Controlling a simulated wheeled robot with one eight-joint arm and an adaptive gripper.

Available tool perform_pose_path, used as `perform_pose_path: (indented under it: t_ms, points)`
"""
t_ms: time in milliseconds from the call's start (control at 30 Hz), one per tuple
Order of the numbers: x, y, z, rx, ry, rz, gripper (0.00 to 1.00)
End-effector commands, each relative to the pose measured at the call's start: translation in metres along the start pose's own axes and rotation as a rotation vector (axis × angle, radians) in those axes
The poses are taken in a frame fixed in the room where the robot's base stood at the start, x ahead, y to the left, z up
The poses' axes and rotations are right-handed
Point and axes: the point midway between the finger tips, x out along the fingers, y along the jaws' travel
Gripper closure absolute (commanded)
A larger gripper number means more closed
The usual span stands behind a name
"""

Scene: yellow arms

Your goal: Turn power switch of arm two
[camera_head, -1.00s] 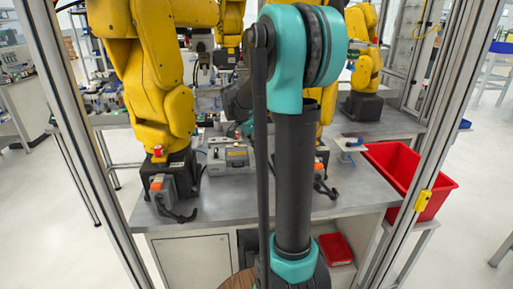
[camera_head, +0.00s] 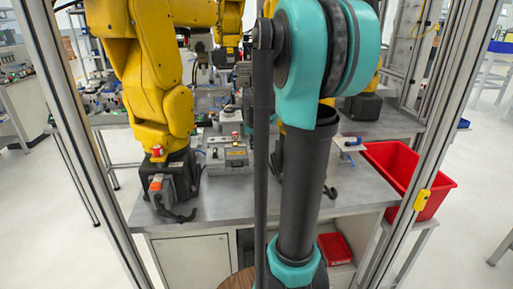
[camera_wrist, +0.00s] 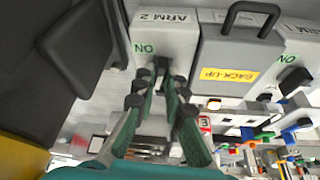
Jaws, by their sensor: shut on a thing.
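In the wrist view a pale box (camera_wrist: 178,24) marked "ARM 2" carries a green "ON" label. Its black power switch (camera_wrist: 161,64) sticks out from the box's edge near that label. My gripper (camera_wrist: 161,80), with green fingers and dark pads, has its fingertips at the switch and is shut on it. The fingers partly cover the switch, so its exact angle is hard to tell. In the head view my own arm hides my gripper and the switch.
A grey box (camera_wrist: 235,58) with a yellow "BACK-UP" label and black handle stands beside the ARM 2 box. Another black switch (camera_wrist: 295,80) is further right. A yellow robot arm (camera_head: 155,80) stands on the grey table (camera_head: 225,205); a red bin (camera_head: 400,170) is at right.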

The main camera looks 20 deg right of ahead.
Motion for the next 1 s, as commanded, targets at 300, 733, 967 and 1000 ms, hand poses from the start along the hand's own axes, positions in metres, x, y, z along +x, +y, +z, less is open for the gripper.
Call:
perform_pose_path:
  t_ms: [300, 733, 967, 1000]
  points:
    - [0.0000, 0.0013, -0.0001, -0.149, -0.001, -0.062, 1.00]
    - [0.0000, 0.0011, 0.0001, -0.200, -0.001, -0.083, 1.00]
    - [0.0000, 0.0011, 0.0002, -0.199, -0.001, -0.082, 1.00]
    - [0.0000, 0.0011, 0.0002, -0.199, -0.001, -0.082, 0.84]
